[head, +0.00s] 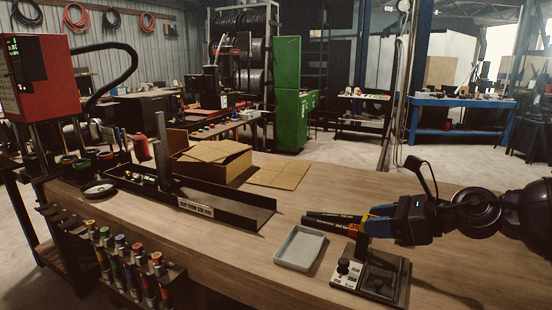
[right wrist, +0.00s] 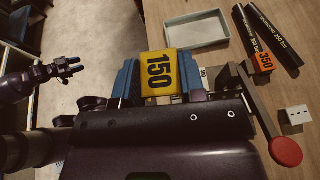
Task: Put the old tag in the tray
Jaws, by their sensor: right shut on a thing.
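My right gripper (head: 374,225) is at the right of the bench, just right of the tray and above the small stamping device. In the right wrist view its blue fingers are shut on a yellow tag (right wrist: 159,74) marked 150. The grey tray (head: 299,248) lies flat on the bench; it also shows in the right wrist view (right wrist: 195,30), beyond the tag, and its visible floor is empty. The tag is apart from the tray. My left gripper (right wrist: 72,67) shows only in the right wrist view, off the bench, with its fingers apart and empty.
Black hoses (right wrist: 275,32), one with an orange 350 tag (right wrist: 264,61), lie beside the tray. A device with a lever and red knob (right wrist: 286,151) stands close to my right gripper. A long black trough (head: 190,198) and cardboard (head: 278,174) lie farther back.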

